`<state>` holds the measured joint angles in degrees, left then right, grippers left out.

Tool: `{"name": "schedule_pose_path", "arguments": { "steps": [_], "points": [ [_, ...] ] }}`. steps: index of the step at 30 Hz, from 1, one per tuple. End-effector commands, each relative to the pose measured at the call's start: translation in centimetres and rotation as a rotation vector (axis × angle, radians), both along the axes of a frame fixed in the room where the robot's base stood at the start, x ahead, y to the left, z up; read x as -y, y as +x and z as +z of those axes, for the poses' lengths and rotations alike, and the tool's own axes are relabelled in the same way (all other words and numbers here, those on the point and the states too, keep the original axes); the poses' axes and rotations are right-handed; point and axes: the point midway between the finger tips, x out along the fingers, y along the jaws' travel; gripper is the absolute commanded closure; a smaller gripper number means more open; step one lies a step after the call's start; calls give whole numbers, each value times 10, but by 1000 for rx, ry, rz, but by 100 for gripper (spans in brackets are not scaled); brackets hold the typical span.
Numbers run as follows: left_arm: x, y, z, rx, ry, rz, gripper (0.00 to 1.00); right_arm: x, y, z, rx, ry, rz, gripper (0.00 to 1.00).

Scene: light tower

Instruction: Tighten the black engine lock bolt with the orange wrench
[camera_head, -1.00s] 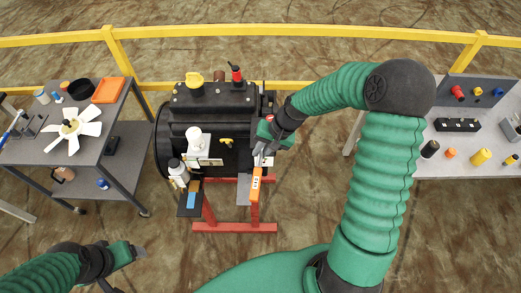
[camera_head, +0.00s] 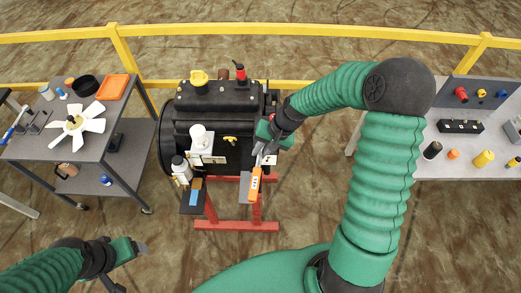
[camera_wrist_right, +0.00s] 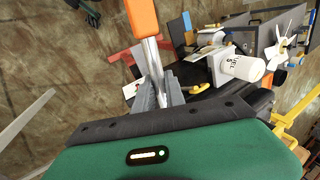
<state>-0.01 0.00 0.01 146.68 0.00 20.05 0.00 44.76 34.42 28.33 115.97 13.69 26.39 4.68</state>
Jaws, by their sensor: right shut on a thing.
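The orange wrench (camera_head: 255,184) hangs from my right gripper (camera_head: 266,152), its orange handle pointing down in front of the engine. In the right wrist view my right gripper (camera_wrist_right: 160,97) is shut on the wrench's silver shaft, and the orange handle (camera_wrist_right: 142,17) points away from it. The black engine (camera_head: 215,120) sits on a red stand. The black lock bolt cannot be made out; my gripper covers that part of the engine's front right side. My left gripper (camera_head: 137,249) is empty at the lower left, away from the engine, and its jaw opening is unclear.
A grey cart (camera_head: 50,148) with a white fan stands at left. A table (camera_head: 470,165) with bolts and a black block stands at right. A yellow rail (camera_head: 300,35) runs behind. White bottles (camera_head: 201,138) are at the engine's front.

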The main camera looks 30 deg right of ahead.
Motion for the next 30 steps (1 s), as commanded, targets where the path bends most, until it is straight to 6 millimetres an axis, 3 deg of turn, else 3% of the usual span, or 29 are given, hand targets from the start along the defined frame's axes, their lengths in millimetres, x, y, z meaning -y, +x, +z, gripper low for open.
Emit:
{"name": "schedule_pose_path", "arguments": {
  "steps": [30],
  "points": [
    [0,0,-7,0,0,0,25,3,1,-14,1,1,1,100]
  ]
}}
